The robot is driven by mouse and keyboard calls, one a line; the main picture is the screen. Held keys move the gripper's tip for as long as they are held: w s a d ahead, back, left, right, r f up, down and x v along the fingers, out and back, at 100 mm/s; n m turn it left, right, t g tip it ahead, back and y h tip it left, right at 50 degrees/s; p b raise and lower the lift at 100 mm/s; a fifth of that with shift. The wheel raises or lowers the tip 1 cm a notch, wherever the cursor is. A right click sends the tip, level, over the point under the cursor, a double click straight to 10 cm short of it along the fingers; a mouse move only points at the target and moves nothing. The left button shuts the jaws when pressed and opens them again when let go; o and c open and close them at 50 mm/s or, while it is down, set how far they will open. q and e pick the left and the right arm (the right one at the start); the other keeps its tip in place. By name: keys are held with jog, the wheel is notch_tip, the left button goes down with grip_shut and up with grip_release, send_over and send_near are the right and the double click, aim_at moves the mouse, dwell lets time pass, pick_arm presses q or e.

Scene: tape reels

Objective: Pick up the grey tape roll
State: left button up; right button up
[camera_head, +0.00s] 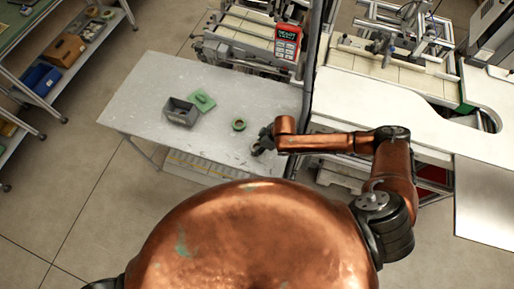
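My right arm reaches from the right over the grey table, and my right gripper (261,144) points down near the table's right part. A small, pale grey ring that looks like the grey tape roll (256,150) shows at the fingertips, partly hidden by the gripper. I cannot tell whether the fingers are apart or closed on it. My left gripper is not in view.
On the grey table (150,90) stand a dark grey open box (180,112) and a flat green piece (202,100) beside it. The table's left part is clear. A machine with a red-framed display (287,42) stands behind. A white counter (380,107) borders the right.

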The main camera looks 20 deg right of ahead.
jog(key=c, duration=0.6)
jog(key=shift+r, duration=0.1)
